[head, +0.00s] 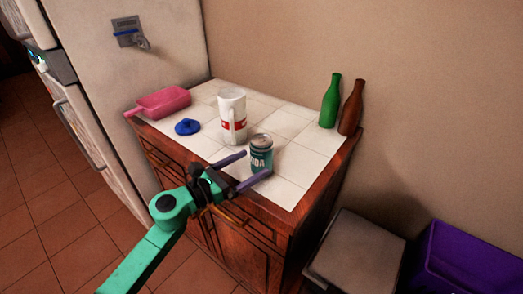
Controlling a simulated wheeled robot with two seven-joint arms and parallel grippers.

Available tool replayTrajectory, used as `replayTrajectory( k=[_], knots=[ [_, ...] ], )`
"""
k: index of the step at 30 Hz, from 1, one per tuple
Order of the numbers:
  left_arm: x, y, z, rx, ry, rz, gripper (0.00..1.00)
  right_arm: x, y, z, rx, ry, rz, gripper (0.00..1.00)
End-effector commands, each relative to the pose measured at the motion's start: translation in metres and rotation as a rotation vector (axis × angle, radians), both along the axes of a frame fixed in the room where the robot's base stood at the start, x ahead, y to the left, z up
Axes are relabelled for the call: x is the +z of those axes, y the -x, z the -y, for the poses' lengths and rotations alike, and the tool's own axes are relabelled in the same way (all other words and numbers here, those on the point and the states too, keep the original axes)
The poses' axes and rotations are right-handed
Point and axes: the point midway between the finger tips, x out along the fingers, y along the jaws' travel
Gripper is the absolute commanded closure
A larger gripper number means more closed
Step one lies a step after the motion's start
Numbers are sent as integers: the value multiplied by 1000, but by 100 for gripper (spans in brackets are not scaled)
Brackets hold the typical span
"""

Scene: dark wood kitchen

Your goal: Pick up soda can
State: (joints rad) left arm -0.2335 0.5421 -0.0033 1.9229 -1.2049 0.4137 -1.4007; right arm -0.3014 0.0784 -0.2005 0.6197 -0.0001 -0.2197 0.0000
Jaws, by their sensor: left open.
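The soda can (261,150) is a teal can with a grey top and the letters "ODA" showing. It stands upright on the white tiled counter (290,189) near its front edge. My left gripper (256,165) is open, with two purple fingers pointing at the can. One finger shows to the left of the can and the other in front of its lower part. I cannot tell whether either finger touches it. The can's lower part is partly hidden by the near finger. My right gripper is not in view.
A white pitcher with a red band (232,117) stands close behind the can. A blue item (187,127) and a pink container (163,101) are at the left. Green (330,103) and brown (350,109) bottles stand at the back right. A bin (357,252) and purple crate (468,262) are on the right.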

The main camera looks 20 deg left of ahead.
Motion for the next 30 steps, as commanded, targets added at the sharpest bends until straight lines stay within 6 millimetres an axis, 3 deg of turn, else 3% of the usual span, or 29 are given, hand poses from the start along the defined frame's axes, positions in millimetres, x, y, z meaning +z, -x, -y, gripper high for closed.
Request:
replayTrajectory(
  k=[12,20,24,27,30],
  knots=[
    [2,-56,39,3,7,0,0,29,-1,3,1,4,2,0],
    [-1,-61,43,2,3,-1,0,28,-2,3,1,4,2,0],
    [-1,-61,43,2,4,-1,54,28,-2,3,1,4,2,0],
    [-1,-61,43,2,4,-1,85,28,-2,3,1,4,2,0],
    [-1,-61,43,2,4,-1,85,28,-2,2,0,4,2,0]
  ],
)
